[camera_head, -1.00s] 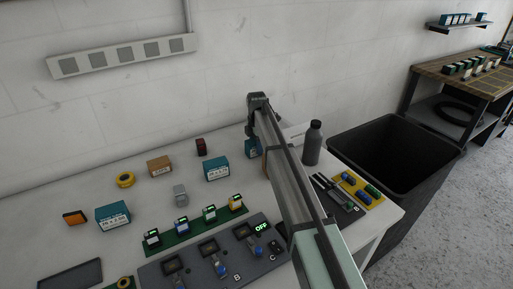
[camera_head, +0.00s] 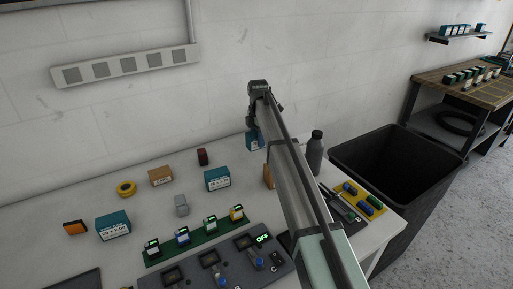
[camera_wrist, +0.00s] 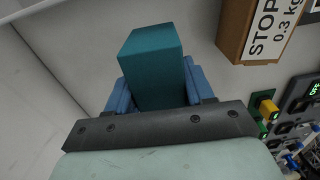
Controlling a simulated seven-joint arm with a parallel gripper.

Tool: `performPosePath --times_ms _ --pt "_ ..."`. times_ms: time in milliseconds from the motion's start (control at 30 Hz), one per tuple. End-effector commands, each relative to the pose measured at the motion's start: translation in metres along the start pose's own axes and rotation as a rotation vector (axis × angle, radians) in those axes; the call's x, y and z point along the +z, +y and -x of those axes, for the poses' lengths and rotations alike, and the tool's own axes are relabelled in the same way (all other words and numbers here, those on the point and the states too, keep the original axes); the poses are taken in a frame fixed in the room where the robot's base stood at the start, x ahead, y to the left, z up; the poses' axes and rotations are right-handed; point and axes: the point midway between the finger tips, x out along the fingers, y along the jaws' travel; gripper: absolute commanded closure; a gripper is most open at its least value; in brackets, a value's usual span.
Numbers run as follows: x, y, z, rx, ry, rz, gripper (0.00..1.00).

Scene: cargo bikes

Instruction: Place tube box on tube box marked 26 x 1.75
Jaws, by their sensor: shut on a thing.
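My gripper (camera_head: 254,124) is shut on a teal tube box (camera_head: 253,141), held above the back of the white table. The box also shows between the blue fingers in the wrist view (camera_wrist: 152,70). One teal tube box (camera_head: 217,180) with a white label stands on the table, left of the held box and lower in the picture. Another teal tube box (camera_head: 113,226) with a white label stands at the front left. The labels are too small to read surely, so I cannot tell which is marked 26 x 1.75.
A brown box (camera_wrist: 262,30) marked STOP 0.3 kg stands near my gripper, partly hidden by my arm in the head view. Another brown box (camera_head: 160,177), a red item (camera_head: 202,157), a grey block (camera_head: 181,205) and a yellow roll (camera_head: 126,188) stand around. A dark bottle (camera_head: 315,152) is right.

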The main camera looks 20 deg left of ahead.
Motion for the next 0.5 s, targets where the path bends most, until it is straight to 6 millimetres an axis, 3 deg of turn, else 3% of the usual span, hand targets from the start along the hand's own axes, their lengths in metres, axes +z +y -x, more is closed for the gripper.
performPosePath --times_ms 133,233,500 --pt "-0.013 0.004 0.012 0.001 0.000 0.015 0.84" --pt "-0.037 0.010 0.020 0.001 0.000 0.042 0.84" --pt "-0.140 0.004 0.057 0.001 0.000 0.156 0.84"
